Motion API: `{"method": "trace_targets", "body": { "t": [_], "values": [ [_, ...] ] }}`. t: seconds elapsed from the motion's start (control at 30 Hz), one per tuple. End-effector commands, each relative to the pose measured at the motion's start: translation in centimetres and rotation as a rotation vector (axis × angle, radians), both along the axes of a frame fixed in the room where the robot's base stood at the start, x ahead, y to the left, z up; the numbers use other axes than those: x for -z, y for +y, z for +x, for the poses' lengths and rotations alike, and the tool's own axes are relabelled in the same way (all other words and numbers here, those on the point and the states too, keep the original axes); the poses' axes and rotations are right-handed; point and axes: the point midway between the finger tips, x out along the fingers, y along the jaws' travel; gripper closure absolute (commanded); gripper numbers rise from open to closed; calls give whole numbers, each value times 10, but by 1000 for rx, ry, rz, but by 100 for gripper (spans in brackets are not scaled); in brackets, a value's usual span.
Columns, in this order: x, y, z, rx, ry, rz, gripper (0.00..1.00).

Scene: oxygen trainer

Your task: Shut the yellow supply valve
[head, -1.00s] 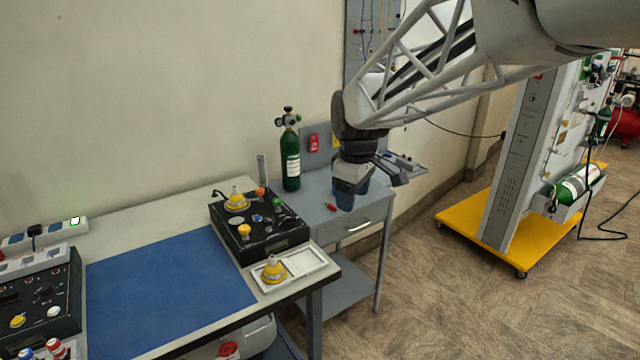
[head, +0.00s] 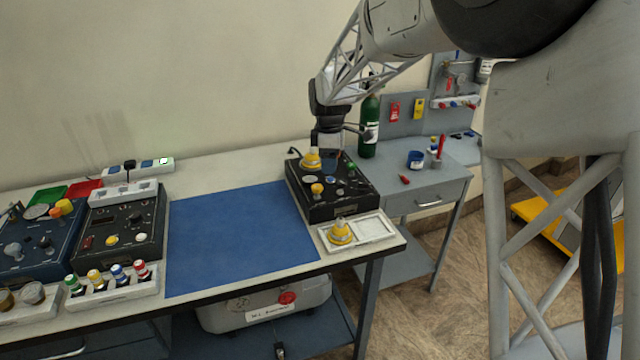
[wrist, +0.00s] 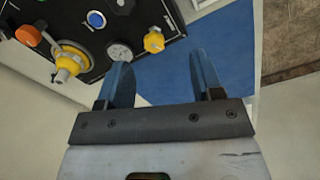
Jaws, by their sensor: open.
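The black trainer box (head: 345,207) stands at the right end of the workbench. A large yellow valve (head: 312,158) is at its back left; it also shows in the wrist view (wrist: 70,62). A smaller yellow knob (head: 317,189) sits nearer the front, and in the wrist view (wrist: 154,41) it lies just beyond the fingers. I cannot tell which is the supply valve. My gripper (wrist: 163,78) is open, its two blue fingers apart with nothing between them. In the head view, it hangs over the back of the box, right of the large valve, its fingertips hard to make out.
A white tray (head: 365,244) with another yellow valve piece (head: 340,232) sits in front of the box. An orange knob (wrist: 28,35) and a grey dial (wrist: 120,52) are close by. A green cylinder (head: 369,125) stands behind. The blue mat (head: 235,235) is clear.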

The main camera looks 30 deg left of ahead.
Motion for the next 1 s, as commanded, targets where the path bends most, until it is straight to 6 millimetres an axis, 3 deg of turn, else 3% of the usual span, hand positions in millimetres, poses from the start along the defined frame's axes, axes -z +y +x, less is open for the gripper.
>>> {"method": "trace_targets", "body": {
  "t": [0.1,0.27,0.73,1.0],
  "values": [
    [11,22,1,-56,5,-4,40],
    [18,35,2,-92,8,-6,40],
    [20,36,2,-96,8,-6,40],
    [39,36,2,-96,10,-8,40]
  ]
}}
